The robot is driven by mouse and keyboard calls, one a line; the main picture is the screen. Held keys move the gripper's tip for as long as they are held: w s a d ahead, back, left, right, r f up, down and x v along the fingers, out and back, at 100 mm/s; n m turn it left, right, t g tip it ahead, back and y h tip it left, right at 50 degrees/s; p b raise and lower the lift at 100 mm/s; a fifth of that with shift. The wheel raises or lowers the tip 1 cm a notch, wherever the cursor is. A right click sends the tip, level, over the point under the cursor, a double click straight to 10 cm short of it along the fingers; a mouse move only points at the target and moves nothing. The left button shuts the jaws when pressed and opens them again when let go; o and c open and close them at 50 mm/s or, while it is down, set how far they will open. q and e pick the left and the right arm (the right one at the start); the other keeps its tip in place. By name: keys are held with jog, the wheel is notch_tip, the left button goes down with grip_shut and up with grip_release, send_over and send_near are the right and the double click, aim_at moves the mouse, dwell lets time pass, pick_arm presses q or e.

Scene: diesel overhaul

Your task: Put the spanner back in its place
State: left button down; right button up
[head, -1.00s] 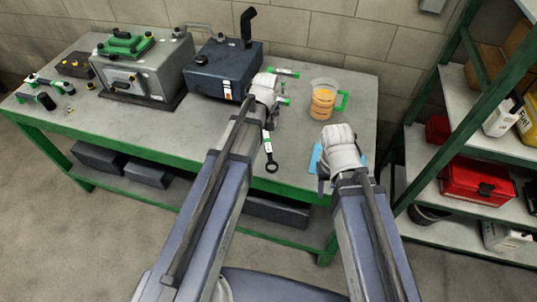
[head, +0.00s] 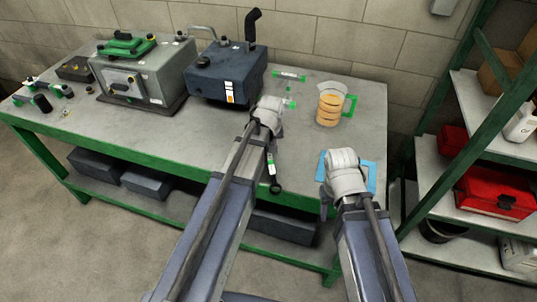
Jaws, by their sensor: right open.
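The spanner (head: 275,187) has a dark ring end and a white and green label on its shank. It hangs out below my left gripper (head: 268,108), near the table's front edge; its upper part is hidden. My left jaws are mostly hidden by the wrist, but the spanner keeps with them. My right gripper (head: 341,165) is open over a blue flat piece (head: 371,178) at the table's right front, and covers much of it. I cannot make out a marked place for the spanner.
The green-edged table (head: 150,175) carries a grey engine block (head: 150,72), a dark tank (head: 228,75) and a jug of amber liquid (head: 331,107). Small green-marked pieces lie behind my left gripper. A green shelf rack with a red toolbox (head: 493,192) stands at right.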

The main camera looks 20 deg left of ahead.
aim_at(269, 157)
pick_arm(q)
jog(key=shift+f, duration=0.3)
jog(key=c, duration=0.7)
grip_release()
pick_arm(e)
jog(key=shift+f, duration=0.35)
pick_arm(q)
jog(key=shift+r, duration=0.15)
pick_arm(e)
jog(key=shift+r, duration=0.2)
pick_arm(q)
jog(key=p+v, duration=1.2)
jog(key=s+d+m, duration=0.3)
jog(key=s, duration=0.2)
jog(key=s+d+m+g, duration=0.1)
jog(key=s+d+m, duration=0.2)
jog(key=s, duration=0.3)
jog(key=s+d+m+g, duration=0.1)
jog(key=s+d+m, duration=0.2)
jog(key=s+d, duration=0.2)
jog(key=shift+s+d+f, duration=0.15)
jog(key=shift+s+f, duration=0.15)
jog(key=shift+s, duration=0.1)
pick_arm(e)
notch_tip(269, 157, up, 11)
jog(key=shift+r, duration=0.2)
